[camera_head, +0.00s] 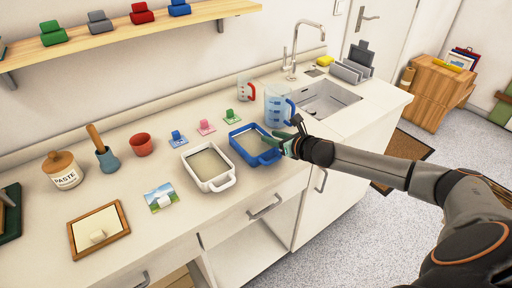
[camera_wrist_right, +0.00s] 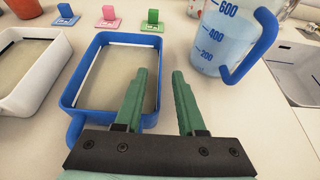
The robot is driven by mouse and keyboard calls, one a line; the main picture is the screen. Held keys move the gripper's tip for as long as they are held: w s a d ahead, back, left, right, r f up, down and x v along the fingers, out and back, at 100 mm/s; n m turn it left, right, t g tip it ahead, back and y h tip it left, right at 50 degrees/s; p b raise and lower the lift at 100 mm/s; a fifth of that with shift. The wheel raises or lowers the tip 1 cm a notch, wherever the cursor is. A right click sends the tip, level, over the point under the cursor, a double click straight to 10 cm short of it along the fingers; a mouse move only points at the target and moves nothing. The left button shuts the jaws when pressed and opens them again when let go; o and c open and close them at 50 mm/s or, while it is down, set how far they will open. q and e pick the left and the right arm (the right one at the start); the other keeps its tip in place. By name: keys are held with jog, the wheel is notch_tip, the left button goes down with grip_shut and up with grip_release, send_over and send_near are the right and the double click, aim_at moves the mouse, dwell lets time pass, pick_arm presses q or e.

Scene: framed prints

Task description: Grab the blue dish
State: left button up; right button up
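The blue dish (camera_head: 236,150) is a shallow rectangular tray with a pale inside, standing on the counter to the right of a white dish (camera_head: 221,185). It also shows in the right wrist view (camera_wrist_right: 80,77), with a handle at its near end. My right gripper (camera_head: 280,141) is at the dish's right side. In the right wrist view its green fingers (camera_wrist_right: 160,74) are apart with nothing held. The left finger overlaps the dish's inside and the other lies right of its right wall; contact cannot be told. My left gripper is not in view.
A measuring jug (camera_head: 276,104) with a blue handle stands close behind my right gripper, before the sink (camera_head: 328,98). Small blue, pink and green holders (camera_head: 205,127) stand behind the dishes. A red pot (camera_head: 141,145) and paste jar (camera_head: 63,172) stand left.

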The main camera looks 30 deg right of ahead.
jog(key=shift+x, duration=1.1)
grip_shut()
dwell(0.6)
jog(key=shift+r, duration=0.1)
